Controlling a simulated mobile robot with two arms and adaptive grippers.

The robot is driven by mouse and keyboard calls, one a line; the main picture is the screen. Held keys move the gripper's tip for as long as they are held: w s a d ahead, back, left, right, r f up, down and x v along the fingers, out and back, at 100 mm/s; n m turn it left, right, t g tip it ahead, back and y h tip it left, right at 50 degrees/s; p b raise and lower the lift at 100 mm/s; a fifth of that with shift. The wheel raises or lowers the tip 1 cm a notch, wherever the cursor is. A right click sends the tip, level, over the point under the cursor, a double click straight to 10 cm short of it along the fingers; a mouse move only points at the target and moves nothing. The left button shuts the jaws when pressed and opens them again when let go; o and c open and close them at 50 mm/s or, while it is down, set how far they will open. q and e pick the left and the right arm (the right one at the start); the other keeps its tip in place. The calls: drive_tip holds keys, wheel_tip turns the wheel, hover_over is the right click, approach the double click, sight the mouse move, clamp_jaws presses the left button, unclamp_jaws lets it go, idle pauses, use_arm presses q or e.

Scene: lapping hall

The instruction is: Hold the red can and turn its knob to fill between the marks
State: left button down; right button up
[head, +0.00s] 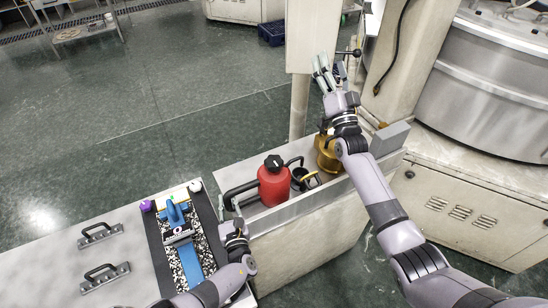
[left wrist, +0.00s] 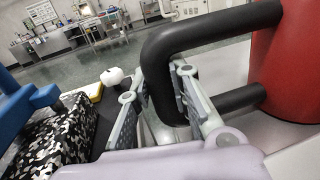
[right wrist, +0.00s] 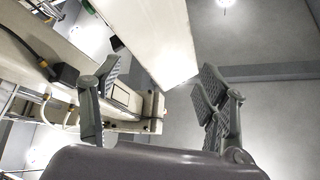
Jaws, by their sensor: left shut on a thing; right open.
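The red can (head: 273,188) stands upright in the grey tray-topped bench, with a black knob (head: 274,162) on top and a black loop handle (head: 240,188) on its left. My left gripper (head: 236,222) is shut on that handle. In the left wrist view, the fingers (left wrist: 160,108) sit either side of the black handle (left wrist: 158,60), and the red body (left wrist: 288,65) fills the right edge. My right gripper (head: 324,70) is open and empty, raised well beyond the can near a pale post. In the right wrist view its fingers (right wrist: 155,100) are spread. Fill marks are not discernible.
A brass can (head: 327,158) and a small dark-rimmed cup (head: 303,178) stand right of the red can. A tray (head: 158,235) with blue tools lies left. A black ball-ended lever (head: 356,53) is beside my right gripper. A steel drum (head: 490,75) stands right.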

drive_tip(key=s+a+r+n+g+y, duration=0.2)
drive_tip(key=a+r+n+y, duration=0.5)
drive_tip(key=a+n+y, duration=0.45)
drive_tip(key=s+a+f+n+g+y, duration=0.25)
drive_tip(key=s+a+n+g, duration=0.25)
drive_tip(key=a+n+g, duration=0.8)
drive_tip(key=s+a+f+n+g+y, duration=0.1)
drive_tip(key=s+a+n+g+y, duration=0.4)
drive_tip(key=a+n+g, duration=0.75)
drive_tip(key=n+t+h, duration=0.4)
drive_tip(key=n+h, duration=1.4)
drive_tip(key=h, duration=0.4)
approach(274, 161)
drive_tip(key=shift+g, duration=0.25)
drive_tip(key=f, duration=0.8)
drive_tip(key=shift+w+d+f, duration=0.1)
drive_tip(key=shift+w+f, duration=0.15)
drive_tip(key=shift+f, duration=0.15)
